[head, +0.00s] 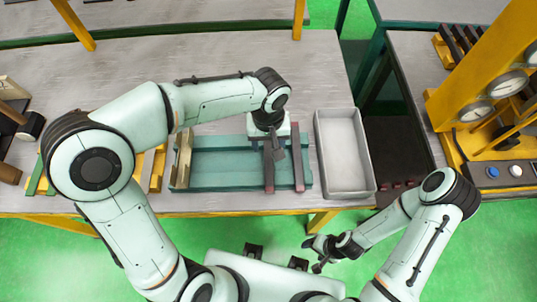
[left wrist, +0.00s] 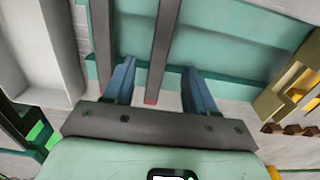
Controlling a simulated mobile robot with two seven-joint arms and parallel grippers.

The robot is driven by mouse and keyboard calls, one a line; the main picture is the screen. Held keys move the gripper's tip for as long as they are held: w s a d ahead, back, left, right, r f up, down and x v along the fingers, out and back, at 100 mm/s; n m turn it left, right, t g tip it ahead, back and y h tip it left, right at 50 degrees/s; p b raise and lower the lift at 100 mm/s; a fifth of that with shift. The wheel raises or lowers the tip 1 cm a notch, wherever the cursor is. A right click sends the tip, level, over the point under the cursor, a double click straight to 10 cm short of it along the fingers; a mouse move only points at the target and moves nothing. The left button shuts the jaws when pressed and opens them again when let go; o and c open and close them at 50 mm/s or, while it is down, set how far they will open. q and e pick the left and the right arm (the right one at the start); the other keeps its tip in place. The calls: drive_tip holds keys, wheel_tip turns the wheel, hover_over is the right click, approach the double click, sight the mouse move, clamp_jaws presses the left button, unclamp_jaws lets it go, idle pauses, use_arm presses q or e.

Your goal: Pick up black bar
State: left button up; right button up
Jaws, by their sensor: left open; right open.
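Two long black bars with reddish ends lie across a teal tray (head: 222,168), at its right part in the head view. My left gripper (head: 275,146) is above the left one of them, the black bar (head: 268,175). In the left wrist view my left gripper (left wrist: 158,92) is open, its two blue fingers apart, with this bar (left wrist: 165,45) running between them. The other black bar (head: 298,158) lies outside the fingers; it also shows in the left wrist view (left wrist: 100,35). My right gripper (head: 316,256) is open and empty, off the table's front edge.
A grey-white bin (head: 368,165) stands right of the tray. Yellow and wooden parts (head: 155,168) stand at the tray's left. A yellow machine with gauges (head: 490,112) is at the far right, with more dark bars (head: 455,38) behind it. The table behind the tray is clear.

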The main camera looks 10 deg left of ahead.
sight(268, 156)
use_arm(q)
drive_tip(key=shift+s+d+f, duration=0.1)
drive_tip(key=shift+s+f, duration=0.05)
drive_tip(key=shift+f, duration=1.2)
drive_tip(key=shift+s+f, duration=0.1)
drive_tip(key=shift+f, duration=1.25)
clamp_jaws()
